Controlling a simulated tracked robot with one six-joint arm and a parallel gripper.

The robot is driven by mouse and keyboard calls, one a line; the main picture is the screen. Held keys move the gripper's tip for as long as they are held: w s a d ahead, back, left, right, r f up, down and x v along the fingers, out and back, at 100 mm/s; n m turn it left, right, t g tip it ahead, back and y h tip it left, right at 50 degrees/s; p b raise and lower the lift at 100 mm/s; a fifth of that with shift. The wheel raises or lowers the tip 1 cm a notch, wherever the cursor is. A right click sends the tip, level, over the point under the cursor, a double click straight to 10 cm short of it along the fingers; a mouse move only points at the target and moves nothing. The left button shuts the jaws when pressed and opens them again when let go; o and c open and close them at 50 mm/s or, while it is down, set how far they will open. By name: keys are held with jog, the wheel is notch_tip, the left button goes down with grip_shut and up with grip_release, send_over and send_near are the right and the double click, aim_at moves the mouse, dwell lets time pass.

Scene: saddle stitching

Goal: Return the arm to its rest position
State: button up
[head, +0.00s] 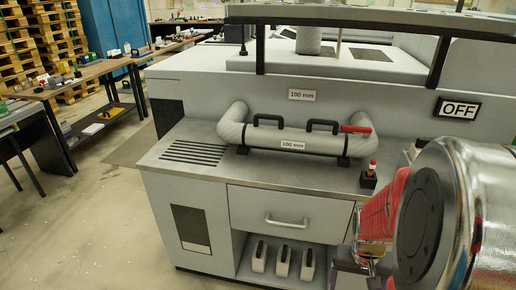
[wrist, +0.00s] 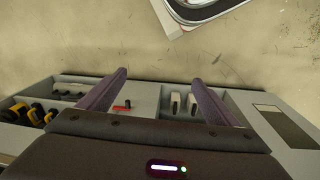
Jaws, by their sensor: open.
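My gripper (wrist: 152,92) shows in the wrist view with two purple-grey fingers spread apart. It is open, with nothing between its fingertips but the pale floor (wrist: 150,45) beyond. In the head view my arm fills the lower right, with shiny metal and red parts close to the camera. There the arm stands in front of the right part of the grey machine (head: 290,180), and the fingers cannot be made out clearly.
A small red-topped item (head: 369,176) stands near the arm. An OFF sign (head: 458,108) is at the right. Tables (head: 95,75) and wooden pallets (head: 48,45) stand left; floor between is clear.

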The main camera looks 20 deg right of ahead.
jog(key=w+a+r+n+t, duration=0.1)
jog(key=a+r+n+t, duration=0.2)
jog(key=a+r, duration=0.7)
jog(key=w+a+r+n+t+y, duration=0.1)
jog(key=a+r+n, duration=0.3)
jog(key=a+r, duration=0.6)
jog(key=a+t, duration=0.1)
jog(key=a, duration=0.1)
jog(key=shift+w+a+r+t, duration=0.4)
jog(key=shift+c, duration=0.3)
